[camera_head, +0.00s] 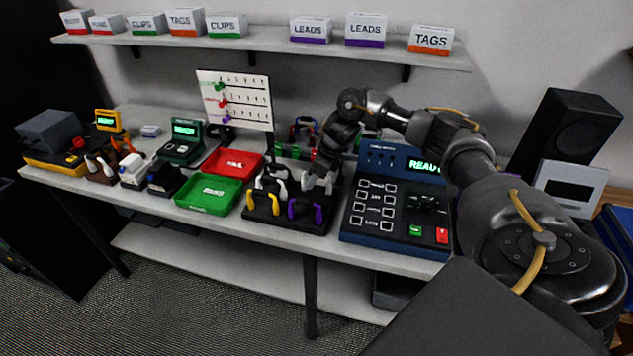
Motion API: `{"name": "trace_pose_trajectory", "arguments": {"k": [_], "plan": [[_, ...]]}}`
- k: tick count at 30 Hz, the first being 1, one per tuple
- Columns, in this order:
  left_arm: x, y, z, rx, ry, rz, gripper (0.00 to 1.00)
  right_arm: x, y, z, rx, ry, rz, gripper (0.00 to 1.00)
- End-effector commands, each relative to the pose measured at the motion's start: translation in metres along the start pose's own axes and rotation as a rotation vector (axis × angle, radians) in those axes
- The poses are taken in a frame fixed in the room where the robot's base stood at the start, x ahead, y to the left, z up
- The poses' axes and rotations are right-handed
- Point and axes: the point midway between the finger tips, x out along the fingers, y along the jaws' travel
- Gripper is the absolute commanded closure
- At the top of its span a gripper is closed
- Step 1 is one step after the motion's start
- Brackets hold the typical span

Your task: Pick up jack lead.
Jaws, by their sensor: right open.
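A black holder (262,218) on the bench carries several looped leads. A yellow lead (248,204) is at its front left, a purple lead (292,210) at its front right, and pale grey or white leads are further back. I cannot tell which one is the jack lead. My right gripper (318,184) reaches down over the back right of the holder, beside the pale leads. It is open, with its fingertips small and partly lost among the leads. My left gripper is out of view.
A blue console (385,243) reading READY stands right of the holder. Green (196,207) and red (216,170) trays lie to its left. A white pegboard (244,98) stands behind. A shelf (278,38) with labelled boxes runs above. The bench is crowded.

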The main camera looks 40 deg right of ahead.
Motion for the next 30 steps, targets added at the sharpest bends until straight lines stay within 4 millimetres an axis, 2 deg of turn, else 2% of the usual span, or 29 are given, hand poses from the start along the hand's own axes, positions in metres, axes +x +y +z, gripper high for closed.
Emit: {"name": "trace_pose_trajectory", "arguments": {"k": [5,15,25,30], "plan": [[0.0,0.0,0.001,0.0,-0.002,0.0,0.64,0.0,0.0,0.0,0.0,0.0,0.0,0.58],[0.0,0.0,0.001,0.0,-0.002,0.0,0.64,0.0,0.0,0.0,0.0,0.0,0.0,1.0],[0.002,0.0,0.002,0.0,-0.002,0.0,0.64,-0.001,0.0,0.001,0.0,-0.002,-0.001,1.0],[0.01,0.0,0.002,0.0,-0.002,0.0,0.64,-0.011,-0.001,0.006,0.0,-0.005,-0.002,1.0]]}}
